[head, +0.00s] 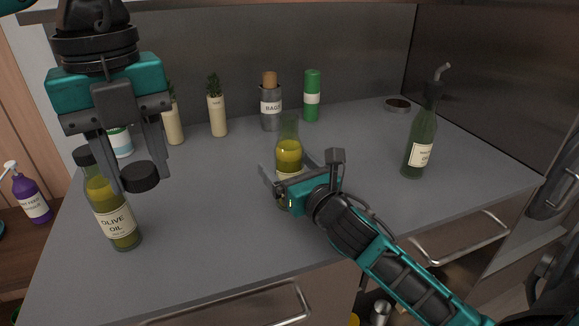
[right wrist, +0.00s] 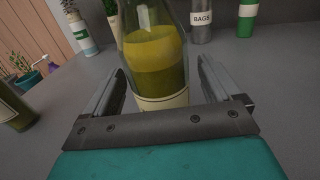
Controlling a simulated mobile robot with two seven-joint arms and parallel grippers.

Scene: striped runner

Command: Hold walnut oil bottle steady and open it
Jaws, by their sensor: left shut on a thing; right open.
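A clear bottle of yellow-green oil (head: 289,157) stands upright mid-counter with its neck bare, no cap on it; its label is mostly hidden, so I cannot read the name. It also shows in the right wrist view (right wrist: 155,62). My right gripper (head: 287,172) is open, with one finger on each side of the bottle's lower body; in the wrist view gaps show between fingers and glass.
A capped olive oil bottle (head: 114,215) stands at the front left. A dark green bottle with a pour spout (head: 420,145) stands at the right. Plant pots, a BAGS canister (head: 271,107) and a green canister (head: 312,95) line the back. The counter (head: 220,235) is clear at front centre.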

